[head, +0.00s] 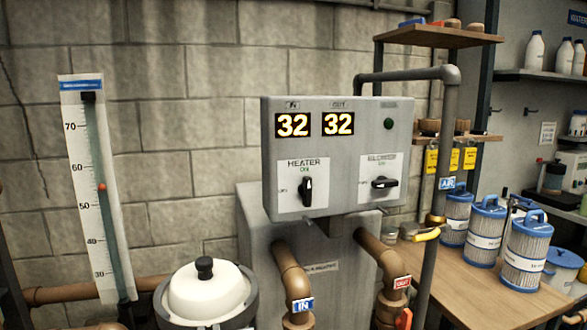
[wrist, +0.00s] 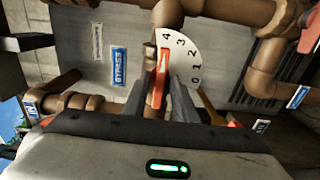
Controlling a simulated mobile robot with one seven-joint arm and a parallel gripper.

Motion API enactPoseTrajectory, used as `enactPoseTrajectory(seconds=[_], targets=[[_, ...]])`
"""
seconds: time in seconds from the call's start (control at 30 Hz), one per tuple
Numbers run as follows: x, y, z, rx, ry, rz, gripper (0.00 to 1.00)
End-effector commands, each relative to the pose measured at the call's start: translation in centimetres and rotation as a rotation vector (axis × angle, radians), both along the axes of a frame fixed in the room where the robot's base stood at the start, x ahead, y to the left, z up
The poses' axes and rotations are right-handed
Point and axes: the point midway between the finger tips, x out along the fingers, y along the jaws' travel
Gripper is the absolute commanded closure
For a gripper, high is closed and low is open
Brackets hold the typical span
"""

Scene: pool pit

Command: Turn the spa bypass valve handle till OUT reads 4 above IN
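In the wrist view, the orange bypass valve handle (wrist: 158,82) stands in front of a white dial (wrist: 186,60) numbered 0 to 4. The handle's far end is by the 4. My gripper (wrist: 160,98) has its two dark fingers on either side of the handle, with the handle between them. The fingers look apart, and I cannot tell whether either touches it. A blue BYPASS label (wrist: 118,67) is left of the handle. In the head view, the heater box (head: 388,108) has an IN display (head: 293,125) reading 32 and an OUT display (head: 338,124) reading 32. My gripper is outside the head view.
The heater knob (head: 307,190) is upright towards ON; the other knob (head: 384,183) lies sideways. Brown pipes (wrist: 88,103) crowd the valve in the wrist view. Blue-and-white cartridges (head: 486,232) stand on the bench at right.

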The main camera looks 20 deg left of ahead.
Motion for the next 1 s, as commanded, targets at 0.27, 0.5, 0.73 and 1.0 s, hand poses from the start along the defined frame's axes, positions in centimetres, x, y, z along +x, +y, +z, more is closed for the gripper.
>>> enactPoseTrajectory(seconds=[0.27,0.5,0.73,1.0], targets=[[0.01,0.0,0.01,0.0,0.0,0.0,1.0],[0.02,-0.02,0.0,0.005,0.003,-0.001,1.0],[0.08,-0.17,-0.08,0.264,0.176,-0.005,1.0],[0.03,-0.03,0.02,0.339,0.228,-0.001,1.0]])
